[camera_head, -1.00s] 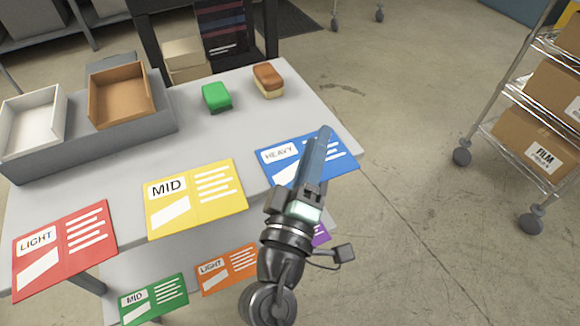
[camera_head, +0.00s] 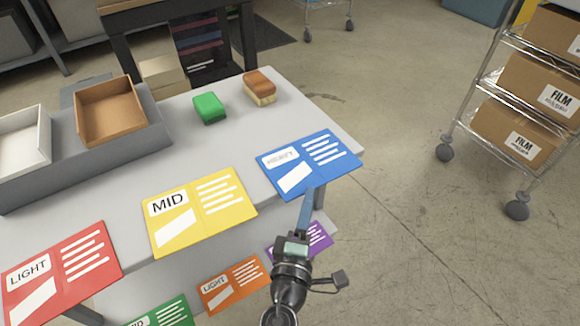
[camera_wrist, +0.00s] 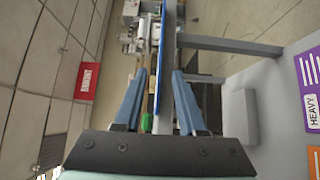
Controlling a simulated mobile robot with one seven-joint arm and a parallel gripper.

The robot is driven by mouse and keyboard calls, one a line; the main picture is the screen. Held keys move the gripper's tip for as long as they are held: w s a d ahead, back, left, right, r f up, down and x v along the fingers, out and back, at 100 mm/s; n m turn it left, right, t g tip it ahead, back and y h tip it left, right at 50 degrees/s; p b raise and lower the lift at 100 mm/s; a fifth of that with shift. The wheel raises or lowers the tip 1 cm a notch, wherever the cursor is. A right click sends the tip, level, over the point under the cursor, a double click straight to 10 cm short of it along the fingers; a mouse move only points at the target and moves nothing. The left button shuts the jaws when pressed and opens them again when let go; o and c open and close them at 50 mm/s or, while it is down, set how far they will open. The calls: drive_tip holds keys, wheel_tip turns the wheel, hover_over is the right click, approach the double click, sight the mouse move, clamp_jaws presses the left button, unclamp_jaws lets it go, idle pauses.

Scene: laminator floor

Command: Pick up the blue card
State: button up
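The blue card (camera_head: 308,163), marked HEAVY, lies flat at the right front corner of the grey table and overhangs its edge. My gripper (camera_head: 307,196) is at the card's front edge, its fingers pointing toward the table. In the wrist view my gripper (camera_wrist: 158,74) is open, with two blue fingers spread apart. I cannot tell whether a finger touches the card.
A yellow MID card (camera_head: 203,212) and a red LIGHT card (camera_head: 62,272) lie to the left. A green block (camera_head: 209,108) and a brown-topped block (camera_head: 259,88) stand behind. Orange (camera_head: 233,285), green and purple (camera_head: 300,240) cards are lower down.

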sight(317, 186)
drive_tip(key=w, duration=0.1)
drive_tip(key=w+d, duration=0.1)
drive_tip(key=w, duration=0.3)
drive_tip(key=shift+d, duration=0.35)
drive_tip(key=shift+c, duration=0.2)
clamp_jaws()
idle(1.0)
